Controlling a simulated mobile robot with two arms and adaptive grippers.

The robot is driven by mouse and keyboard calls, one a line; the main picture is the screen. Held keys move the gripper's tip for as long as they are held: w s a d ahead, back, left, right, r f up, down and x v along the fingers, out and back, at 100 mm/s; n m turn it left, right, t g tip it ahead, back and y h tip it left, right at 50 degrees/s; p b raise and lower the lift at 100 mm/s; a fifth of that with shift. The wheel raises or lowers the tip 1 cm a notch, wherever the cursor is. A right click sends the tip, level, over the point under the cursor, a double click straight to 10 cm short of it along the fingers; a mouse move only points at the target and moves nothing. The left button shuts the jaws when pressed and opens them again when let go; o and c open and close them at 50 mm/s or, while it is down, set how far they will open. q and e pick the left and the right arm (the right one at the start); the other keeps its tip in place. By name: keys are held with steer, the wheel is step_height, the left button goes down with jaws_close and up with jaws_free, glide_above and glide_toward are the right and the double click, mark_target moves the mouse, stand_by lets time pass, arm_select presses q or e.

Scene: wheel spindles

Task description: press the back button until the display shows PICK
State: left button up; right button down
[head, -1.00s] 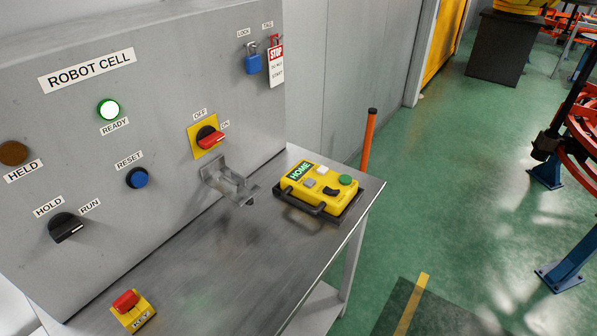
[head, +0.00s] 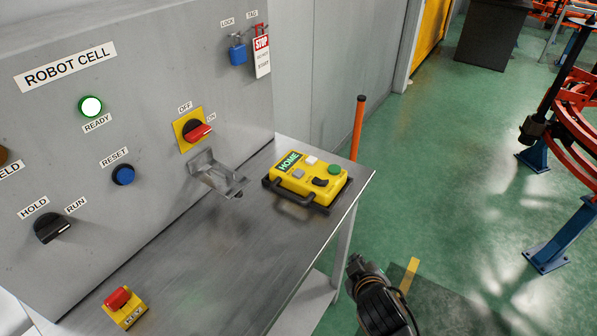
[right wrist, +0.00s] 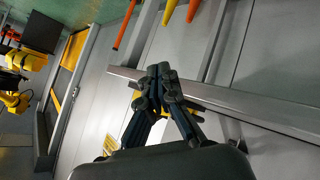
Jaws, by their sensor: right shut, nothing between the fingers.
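The yellow pendant (head: 308,188) lies on the metal shelf, with a black handle on its near side. Its display (head: 289,162) reads HOME. On its top are a white button (head: 312,160), a grey button (head: 299,174), a green button (head: 334,170) and a black control (head: 320,183). I cannot read which one is the back button. My right gripper (head: 354,262) is shut and empty, in front of the shelf's right edge, below and apart from the pendant. The right wrist view shows its closed fingers (right wrist: 160,72) near a metal edge. My left gripper is out of view.
The metal shelf (head: 215,245) carries a red-and-yellow KEY block (head: 123,305) at its near left. An empty bracket (head: 214,175) juts from the ROBOT CELL panel (head: 150,80) left of the pendant. An orange post (head: 358,128) stands behind the shelf.

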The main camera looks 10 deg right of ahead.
steer(key=w+a+r+n+t+y, duration=0.1)
steer(key=w+a+r+n+t, duration=0.2)
steer(key=r, duration=0.4)
steer(key=w+r+n+t, duration=0.2)
steer(key=w+r+t, duration=0.1)
steer(key=w+r, duration=0.25)
steer(key=w+a+r+n+t+y, duration=0.1)
steer(key=w+a+r+n+t, duration=0.15)
steer(key=r, duration=0.55)
steer(key=w+a+r+n+t+y, duration=0.2)
steer(key=w+a+r+n+y, duration=0.1)
steer(key=a+r+n+y, duration=0.65)
steer(key=w+a+f+n+g+y, duration=0.1)
steer(key=a+n+g+y, duration=0.25)
steer(key=n, duration=0.65)
steer(key=w+a+f+n+g+y, duration=0.1)
steer(key=a+n+g+y, duration=0.3)
steer(key=n, duration=0.6)
steer(key=w+d+f+n+g+h, duration=0.2)
steer(key=w+d+f+n+h, duration=0.1)
steer(key=w+d+f+h, duration=0.1)
steer(key=w+d+f+n+g+h, duration=0.3)
steer(key=d+h, duration=0.5)
steer(key=d, duration=0.3)
steer(key=w+f+n, duration=0.1)
steer(key=w, duration=0.1)
steer(key=shift+w+f+h, duration=0.2)
steer(key=shift+w+h, duration=0.15)
steer(key=shift+h, duration=0.05)
